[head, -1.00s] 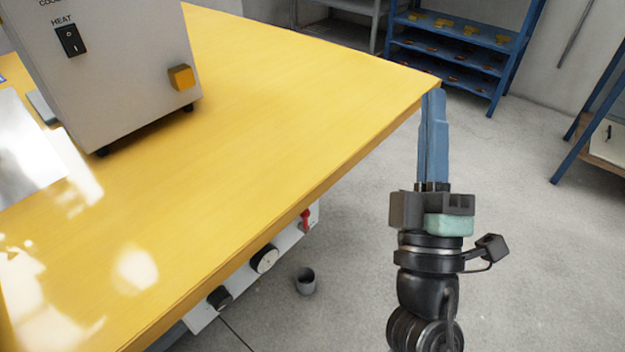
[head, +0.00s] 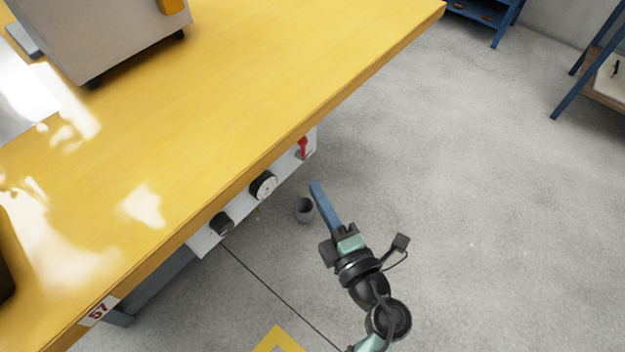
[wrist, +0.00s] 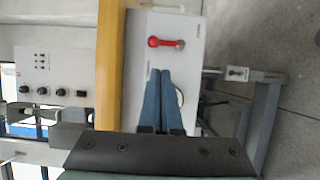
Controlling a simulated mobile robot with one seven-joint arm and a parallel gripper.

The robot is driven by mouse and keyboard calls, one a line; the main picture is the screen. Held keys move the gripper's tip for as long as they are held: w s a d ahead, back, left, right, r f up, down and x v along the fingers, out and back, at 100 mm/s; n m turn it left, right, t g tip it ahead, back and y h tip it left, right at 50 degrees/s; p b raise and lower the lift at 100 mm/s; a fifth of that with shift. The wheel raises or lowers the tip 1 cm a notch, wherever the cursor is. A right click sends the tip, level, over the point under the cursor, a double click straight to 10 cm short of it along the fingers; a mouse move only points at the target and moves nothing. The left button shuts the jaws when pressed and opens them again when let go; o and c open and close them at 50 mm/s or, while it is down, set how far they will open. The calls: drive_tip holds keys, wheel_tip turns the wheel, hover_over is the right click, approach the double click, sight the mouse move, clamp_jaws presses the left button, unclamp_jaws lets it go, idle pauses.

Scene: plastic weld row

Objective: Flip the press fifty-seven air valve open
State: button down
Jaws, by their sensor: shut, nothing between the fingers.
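The red air valve lever (head: 303,147) is on the right end of a white panel (head: 206,242) under the front edge of the yellow table, whose edge carries a red "57" label (head: 99,311). In the wrist view the lever (wrist: 165,42) lies sideways across the panel (wrist: 196,75), beyond my fingertips and apart from them. My gripper (head: 315,186) is in front of the panel, below and right of the lever in the head view. Its two blue fingers are together and empty; their tips show in the wrist view (wrist: 160,72).
A round gauge (head: 263,186) and a black knob (head: 221,222) sit left of the lever on the panel. The yellow table (head: 250,80) overhangs it. Open grey floor (head: 480,220) lies to the right.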

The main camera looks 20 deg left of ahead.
sight(302, 148)
drive_tip(key=b+x, duration=0.2)
drive_tip(key=x, duration=0.6)
drive_tip(key=shift+w+a, duration=0.25)
drive_tip(key=shift+r+p, duration=0.2)
drive_tip(key=shift+p, duration=0.1)
